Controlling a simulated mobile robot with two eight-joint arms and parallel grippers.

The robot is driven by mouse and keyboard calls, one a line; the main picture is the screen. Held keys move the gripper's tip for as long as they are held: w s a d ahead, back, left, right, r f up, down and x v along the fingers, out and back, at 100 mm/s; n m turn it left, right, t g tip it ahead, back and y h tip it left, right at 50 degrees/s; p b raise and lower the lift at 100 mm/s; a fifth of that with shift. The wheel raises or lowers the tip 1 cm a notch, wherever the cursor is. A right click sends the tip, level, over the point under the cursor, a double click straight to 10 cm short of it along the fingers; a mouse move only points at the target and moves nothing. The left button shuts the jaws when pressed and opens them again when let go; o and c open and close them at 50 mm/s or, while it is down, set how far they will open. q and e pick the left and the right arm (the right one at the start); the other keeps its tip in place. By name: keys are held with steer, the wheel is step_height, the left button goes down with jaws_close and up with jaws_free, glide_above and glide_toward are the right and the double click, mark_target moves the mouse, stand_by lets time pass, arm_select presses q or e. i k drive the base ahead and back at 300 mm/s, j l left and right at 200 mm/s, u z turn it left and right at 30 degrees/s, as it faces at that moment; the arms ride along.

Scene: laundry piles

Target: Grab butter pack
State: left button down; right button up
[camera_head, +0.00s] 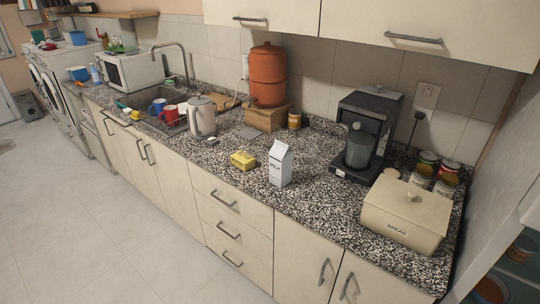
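The butter pack (243,160) is a small yellow block lying on the speckled granite counter, near the counter's front edge. A white milk carton (280,163) stands upright just to its right, with a small gap between them. The top and front of the butter pack are in plain view and nothing covers it. Neither of my grippers shows in the head view.
A kettle (202,117) stands left of the butter, by the sink (150,112) with mugs. Behind are a terracotta water filter (267,75) and a small jar (295,119). A coffee maker (367,130) and bread box (406,214) stand right. Floor (85,220) in front is clear.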

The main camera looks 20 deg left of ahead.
mark_target(241, 160)
steer(key=i+j+z, duration=0.1)
steer(key=j+z, duration=0.15)
steer(key=j, duration=0.25)
steer(key=i+j+z, duration=0.1)
steer(key=j+z, duration=0.15)
steer(key=j, duration=0.3)
steer(key=j+z, duration=0.25)
steer(key=j, duration=0.85)
steer(key=i+j, duration=0.1)
steer(key=j, duration=2.15)
steer(key=i+j, duration=0.45)
steer(key=j, duration=0.15)
